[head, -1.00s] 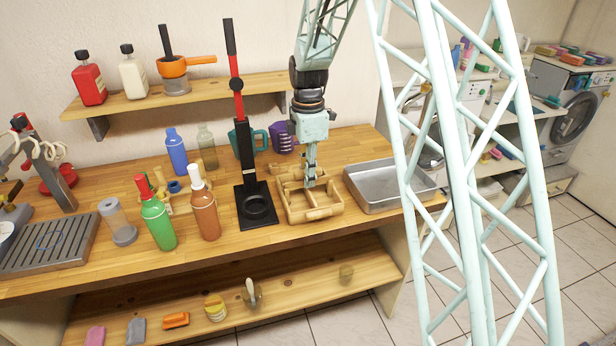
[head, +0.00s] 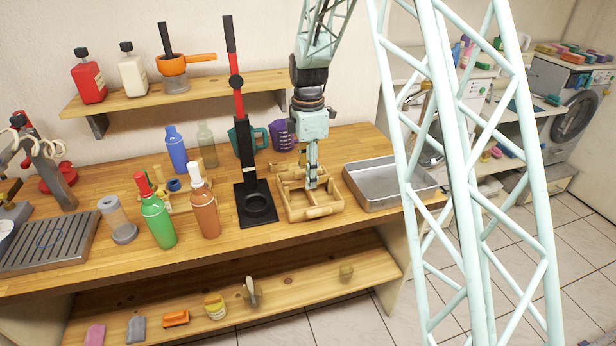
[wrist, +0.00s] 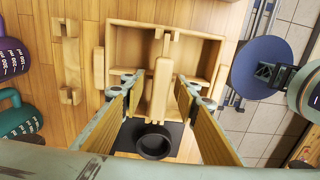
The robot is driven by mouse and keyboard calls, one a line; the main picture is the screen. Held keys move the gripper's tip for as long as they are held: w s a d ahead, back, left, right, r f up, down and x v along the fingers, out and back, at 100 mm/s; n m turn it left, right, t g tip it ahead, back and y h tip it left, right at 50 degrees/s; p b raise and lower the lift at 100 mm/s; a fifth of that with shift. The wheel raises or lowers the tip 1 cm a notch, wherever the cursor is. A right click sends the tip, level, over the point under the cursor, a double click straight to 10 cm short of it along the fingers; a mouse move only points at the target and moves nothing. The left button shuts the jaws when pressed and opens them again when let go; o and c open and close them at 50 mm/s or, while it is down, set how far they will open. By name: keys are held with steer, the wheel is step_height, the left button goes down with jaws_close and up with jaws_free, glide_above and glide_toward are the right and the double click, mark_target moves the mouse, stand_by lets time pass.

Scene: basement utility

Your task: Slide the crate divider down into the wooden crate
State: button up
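The wooden crate (head: 330,208) is a pale open box on the bench. The wrist view shows its inside from above, with its rim (wrist: 212,42) and lugs on the outer walls. The crate divider (wrist: 160,95) is a pale wooden bar across the crate's middle. How deep it sits cannot be told. My gripper (wrist: 160,82) is over the crate, its fingers on either side of the bar with a visible gap on both sides. In the head view my gripper (head: 312,184) reaches down into the crate's outline and hides part of it.
A notched wooden piece (wrist: 68,62) lies behind the crate. A metal tray (head: 385,187) stands close on the right, and a black-and-red bottle press (head: 250,190) on the left. Purple (head: 281,136) and teal (head: 262,139) jugs stand behind. Bottles stand further left.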

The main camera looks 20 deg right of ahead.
step_height(320, 180, up, 11)
steer(key=shift+f, duration=0.1)
steer(key=shift+r, duration=0.4)
stand_by(0.8)
steer(key=shift+s+r, duration=0.1)
steer(key=shift+s+r, duration=0.15)
steer(key=shift+r, duration=0.05)
steer(key=s+r+m+t, duration=0.1)
steer(key=s+r+m, duration=0.4)
steer(key=s+r, duration=0.5)
steer(key=s+r+m+t, duration=0.1)
steer(key=s+r+m, duration=0.4)
steer(key=s, duration=0.9)
steer(key=s+a+r+m+t, duration=0.1)
steer(key=s+m, duration=0.7)
steer(key=s, duration=1.7)
steer(key=shift+s+t, duration=0.25)
steer(key=shift+t, duration=0.25)
